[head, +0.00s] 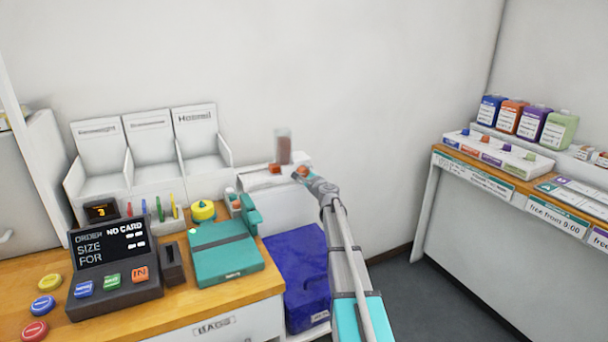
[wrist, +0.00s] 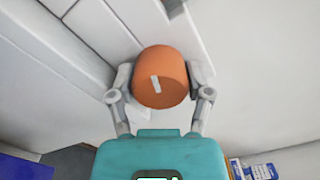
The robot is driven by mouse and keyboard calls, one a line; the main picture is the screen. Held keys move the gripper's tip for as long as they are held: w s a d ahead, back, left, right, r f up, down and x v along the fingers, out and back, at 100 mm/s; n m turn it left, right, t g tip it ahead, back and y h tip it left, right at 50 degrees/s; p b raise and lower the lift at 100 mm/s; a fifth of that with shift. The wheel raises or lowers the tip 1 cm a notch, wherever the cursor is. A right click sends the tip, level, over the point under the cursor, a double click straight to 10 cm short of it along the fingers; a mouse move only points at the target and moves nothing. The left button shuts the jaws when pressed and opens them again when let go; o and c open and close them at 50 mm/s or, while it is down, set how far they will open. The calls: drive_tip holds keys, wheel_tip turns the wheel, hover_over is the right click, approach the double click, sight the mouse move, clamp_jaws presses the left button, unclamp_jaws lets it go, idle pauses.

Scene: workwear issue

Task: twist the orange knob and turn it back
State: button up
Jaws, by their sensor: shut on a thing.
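The orange knob (wrist: 160,76) is round, with a short white mark on its face. In the wrist view it sits between the two grey fingers of my gripper (wrist: 160,84), which press on its left and right sides. The white mark stands near upright, tilted slightly. In the head view my gripper (head: 304,175) reaches the white unit (head: 270,180) by the back wall, and the orange knob (head: 298,171) shows only in part at its tip.
A clear dispenser (head: 283,147) with brown contents stands on the white unit, with a small orange piece below it. The wooden counter (head: 190,310) at left holds a dark terminal (head: 112,262) and a teal box (head: 224,250).

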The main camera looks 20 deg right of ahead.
drive_tip(key=n, duration=0.4)
idle(0.5)
drive_tip(key=o, duration=1.1)
drive_tip(key=shift+o, duration=0.2)
drive_tip(key=shift+s, duration=0.15)
drive_tip(key=s, duration=0.7)
drive_tip(key=shift+s+d, duration=0.15)
drive_tip(key=shift+s, duration=0.2)
drive_tip(key=shift+f, duration=0.1)
